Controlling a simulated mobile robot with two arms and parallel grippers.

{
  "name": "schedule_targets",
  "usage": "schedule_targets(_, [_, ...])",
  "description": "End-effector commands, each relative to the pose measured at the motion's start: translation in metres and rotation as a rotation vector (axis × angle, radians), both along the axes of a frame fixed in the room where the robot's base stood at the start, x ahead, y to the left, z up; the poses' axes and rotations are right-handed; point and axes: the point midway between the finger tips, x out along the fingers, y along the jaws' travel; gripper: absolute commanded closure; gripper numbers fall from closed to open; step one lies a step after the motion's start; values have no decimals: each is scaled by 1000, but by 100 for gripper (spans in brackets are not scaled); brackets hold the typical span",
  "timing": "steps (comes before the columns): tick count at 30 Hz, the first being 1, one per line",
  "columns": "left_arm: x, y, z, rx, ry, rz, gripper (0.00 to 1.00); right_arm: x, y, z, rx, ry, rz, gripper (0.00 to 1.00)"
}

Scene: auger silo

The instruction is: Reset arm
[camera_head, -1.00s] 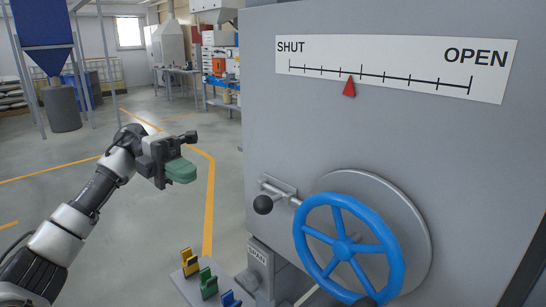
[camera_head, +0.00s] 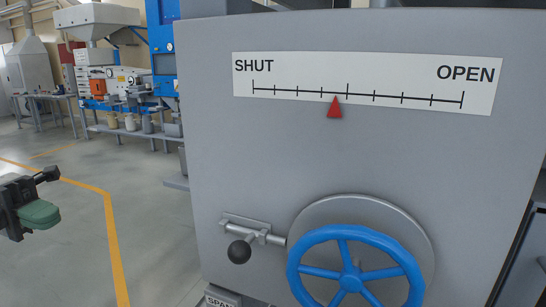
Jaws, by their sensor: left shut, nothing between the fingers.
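My left gripper (camera_head: 38,214), with green fingers held together, is at the far left edge in the head view. It is shut and empty, in the air over the grey floor, well apart from the silo cabinet. Most of my left arm is out of the picture. My right gripper is not in view. The grey cabinet (camera_head: 215,160) fills the middle and right. It carries a blue handwheel (camera_head: 350,278), cut off at the bottom edge, and a latch with a black knob (camera_head: 239,251) left of the wheel.
A white scale (camera_head: 368,83) runs from SHUT to OPEN. Its red pointer (camera_head: 334,107) stands left of the middle tick. A label plate (camera_head: 221,299) shows partly below the latch. Workbenches and machines (camera_head: 120,85) stand far back left. The floor (camera_head: 140,215) left of the cabinet is clear.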

Motion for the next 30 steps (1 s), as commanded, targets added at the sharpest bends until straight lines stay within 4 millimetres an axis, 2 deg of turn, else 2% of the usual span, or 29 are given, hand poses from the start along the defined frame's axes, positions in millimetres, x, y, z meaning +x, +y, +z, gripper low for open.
schedule_targets(2, [3, -5, -3, -17, 4, 5, 100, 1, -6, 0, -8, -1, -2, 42])
schedule_targets(11, [20, -37, -14, -143, 25, 71, 100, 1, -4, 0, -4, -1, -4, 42])
schedule_targets(20, [45, -83, -35, -359, 97, 217, 100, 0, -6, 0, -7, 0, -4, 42])
schedule_targets(26, [65, -121, -65, -588, 234, 436, 100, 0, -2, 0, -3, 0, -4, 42])
schedule_targets(30, [77, -137, -100, -747, 398, 677, 100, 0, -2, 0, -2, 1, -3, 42])
